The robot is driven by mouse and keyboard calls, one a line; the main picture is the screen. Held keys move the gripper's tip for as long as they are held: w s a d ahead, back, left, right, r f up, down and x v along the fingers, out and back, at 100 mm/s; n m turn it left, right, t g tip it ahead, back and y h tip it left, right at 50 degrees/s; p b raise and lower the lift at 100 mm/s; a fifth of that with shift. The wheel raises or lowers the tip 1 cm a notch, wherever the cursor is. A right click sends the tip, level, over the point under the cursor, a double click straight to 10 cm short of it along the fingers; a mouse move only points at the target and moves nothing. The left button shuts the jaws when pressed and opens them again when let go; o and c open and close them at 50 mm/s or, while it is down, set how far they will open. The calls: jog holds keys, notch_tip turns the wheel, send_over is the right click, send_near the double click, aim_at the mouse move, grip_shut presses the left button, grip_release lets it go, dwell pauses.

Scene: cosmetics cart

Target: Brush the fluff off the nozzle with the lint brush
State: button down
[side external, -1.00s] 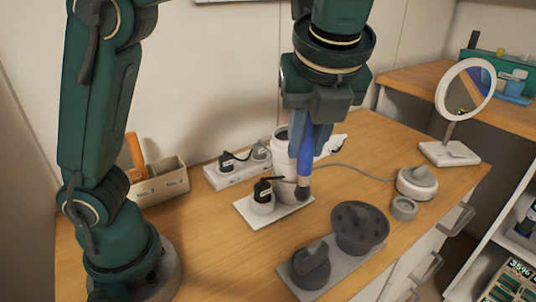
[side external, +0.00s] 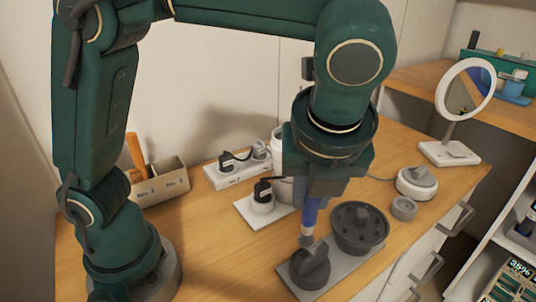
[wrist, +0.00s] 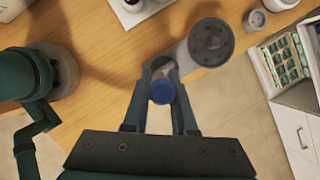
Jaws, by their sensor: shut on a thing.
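My gripper (side external: 313,196) is shut on the blue handle of the lint brush (side external: 309,218), held roughly upright with its head down. In the wrist view the blue end of the brush (wrist: 162,92) shows between the fingers (wrist: 162,70). The brush head is at the top of a dark grey nozzle with a raised fin (side external: 311,270); I cannot tell whether they touch. A wider dark grey nozzle with holes (side external: 360,227) stands beside it, also seen in the wrist view (wrist: 211,42). Both stand on a grey tray (side external: 342,272). I cannot make out any fluff clearly.
Behind my gripper are a white stand with a black-capped item (side external: 263,197) and a white plug strip (side external: 236,174). A partitioned box (side external: 160,182) stands left. A white round device (side external: 417,183), small grey ring (side external: 404,208) and mirror (side external: 466,92) are right.

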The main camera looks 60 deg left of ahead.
jog(key=shift+f, duration=0.8)
jog(key=shift+w+f, duration=0.55)
jog(key=shift+w, duration=2.35)
jog(key=shift+s+r, duration=0.1)
jog(key=shift+s, duration=2.85)
jog(key=shift+r, duration=3.95)
jog(key=shift+f, duration=0.15)
